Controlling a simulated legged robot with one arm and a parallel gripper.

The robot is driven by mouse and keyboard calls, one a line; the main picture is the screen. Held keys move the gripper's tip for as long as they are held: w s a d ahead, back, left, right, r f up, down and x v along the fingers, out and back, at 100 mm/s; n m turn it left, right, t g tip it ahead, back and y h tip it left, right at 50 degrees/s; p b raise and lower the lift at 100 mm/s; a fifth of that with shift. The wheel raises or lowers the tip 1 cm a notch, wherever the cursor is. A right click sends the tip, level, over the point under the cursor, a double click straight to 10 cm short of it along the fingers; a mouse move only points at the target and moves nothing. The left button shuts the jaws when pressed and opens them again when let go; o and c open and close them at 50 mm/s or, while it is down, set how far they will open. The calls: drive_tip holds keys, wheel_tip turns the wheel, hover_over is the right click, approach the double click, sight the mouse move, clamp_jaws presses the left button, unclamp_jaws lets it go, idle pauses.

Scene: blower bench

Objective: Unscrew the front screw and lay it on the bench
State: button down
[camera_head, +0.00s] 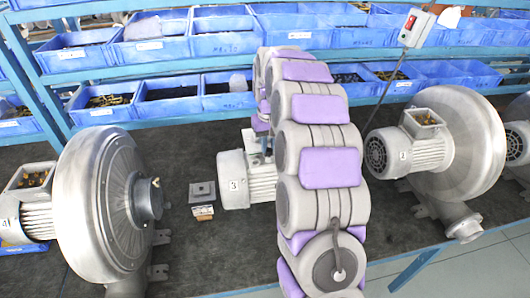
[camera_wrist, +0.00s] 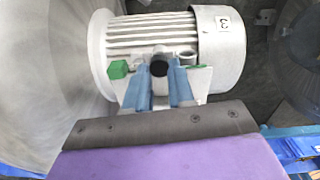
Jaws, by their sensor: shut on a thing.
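The motor marked 3 (camera_wrist: 160,32) fills the upper middle of the wrist view, with its ribbed side and pale end cover. It also shows in the head view (camera_head: 234,181), partly behind my arm. My gripper (camera_wrist: 160,82) has its two blue fingers at the motor's open terminal area, closed on a small piece. A dark round end, apparently the front screw (camera_wrist: 159,69), shows between the fingertips; its shaft is hidden. Green parts (camera_wrist: 118,69) sit to either side of the fingers. In the head view my arm covers most of the gripper and the screw.
A square grey plate (camera_head: 202,190) and a small block (camera_head: 203,212) lie on the dark bench (camera_head: 205,255) left of the motor. Large blowers stand left (camera_head: 95,200) and right (camera_head: 465,150). Blue bins (camera_head: 160,52) line the shelves behind. The front middle bench is clear.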

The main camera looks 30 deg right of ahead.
drive_tip(key=n, duration=0.2)
drive_tip(key=n+p, duration=0.1)
drive_tip(key=n, duration=0.1)
drive_tip(key=n+p, duration=0.1)
drive_tip(key=n, duration=0.1)
drive_tip(key=shift+s+d+r, duration=0.1)
drive_tip(key=shift+d+r, duration=0.05)
drive_tip(key=shift+d, duration=0.1)
drive_tip(key=n+p, duration=0.2)
drive_tip(key=n, duration=0.4)
drive_tip(key=n+p, duration=0.2)
drive_tip(key=n, duration=0.3)
drive_tip(key=shift+d+n, duration=0.1)
drive_tip(key=shift+n, duration=0.2)
drive_tip(key=n+p, duration=0.3)
drive_tip(key=n, duration=0.3)
